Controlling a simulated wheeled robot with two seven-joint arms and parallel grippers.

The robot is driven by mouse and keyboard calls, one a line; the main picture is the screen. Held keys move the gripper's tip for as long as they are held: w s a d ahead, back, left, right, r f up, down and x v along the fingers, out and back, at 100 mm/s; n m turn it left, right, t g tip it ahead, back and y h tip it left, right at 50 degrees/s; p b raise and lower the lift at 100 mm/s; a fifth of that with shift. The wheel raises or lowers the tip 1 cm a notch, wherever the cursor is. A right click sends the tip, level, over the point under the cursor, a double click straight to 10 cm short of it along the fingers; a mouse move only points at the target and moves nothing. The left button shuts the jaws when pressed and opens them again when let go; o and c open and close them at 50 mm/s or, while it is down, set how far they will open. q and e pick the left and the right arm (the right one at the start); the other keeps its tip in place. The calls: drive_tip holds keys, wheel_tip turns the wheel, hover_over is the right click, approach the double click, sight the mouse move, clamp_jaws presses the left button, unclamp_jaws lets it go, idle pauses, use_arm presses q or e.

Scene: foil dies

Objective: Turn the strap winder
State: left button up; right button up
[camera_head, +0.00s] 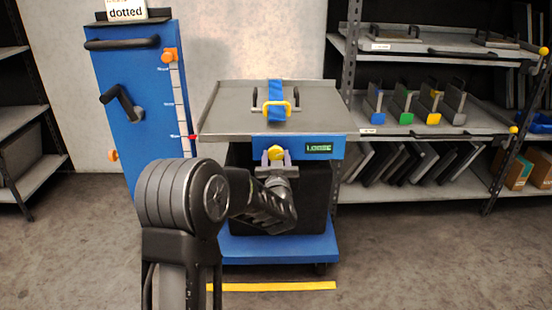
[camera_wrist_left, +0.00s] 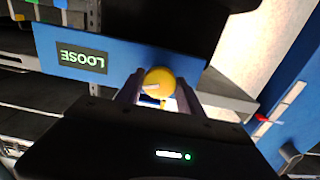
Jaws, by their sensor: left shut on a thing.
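The strap winder is a round yellow knob (camera_head: 276,153) on the blue front panel (camera_head: 257,147) of a cart. My left gripper (camera_head: 276,160) is at the knob, its two fingers on either side of it and shut on it. The left wrist view also shows the yellow knob (camera_wrist_left: 159,82) between the fingers (camera_wrist_left: 158,92). A lit display (camera_head: 319,148) beside the knob reads LOOSE. A blue strap (camera_head: 275,97) runs over the grey cart top, through a yellow buckle or handle (camera_head: 277,106). My right gripper is not in view.
The cart's grey top (camera_head: 225,118) has raised edges. A blue panel (camera_head: 137,75) with a black crank and a scale stands at left. Shelves (camera_head: 430,125) with colored, handled plates stand at right. A yellow line (camera_head: 275,286) marks the floor before the cart.

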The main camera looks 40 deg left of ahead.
use_arm(q)
drive_tip(key=c, duration=0.5)
drive_tip(key=shift+o, duration=0.2)
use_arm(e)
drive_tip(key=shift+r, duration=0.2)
use_arm(q)
drive_tip(key=shift+r+m+p, duration=0.15)
drive_tip(key=shift+m+p, duration=0.9)
drive_tip(key=shift+m, duration=0.05)
drive_tip(key=m+p, duration=0.3)
drive_tip(key=m, duration=0.1)
drive_tip(key=shift+r, duration=0.1)
drive_tip(key=m+p, duration=0.2)
drive_tip(key=shift+m, duration=0.4)
drive_tip(key=shift+m+p, duration=1)
drive_tip(key=shift+m, duration=0.3)
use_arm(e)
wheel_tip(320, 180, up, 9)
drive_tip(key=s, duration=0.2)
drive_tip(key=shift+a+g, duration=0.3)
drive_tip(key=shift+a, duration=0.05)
use_arm(q)
drive_tip(key=shift+f, duration=0.2)
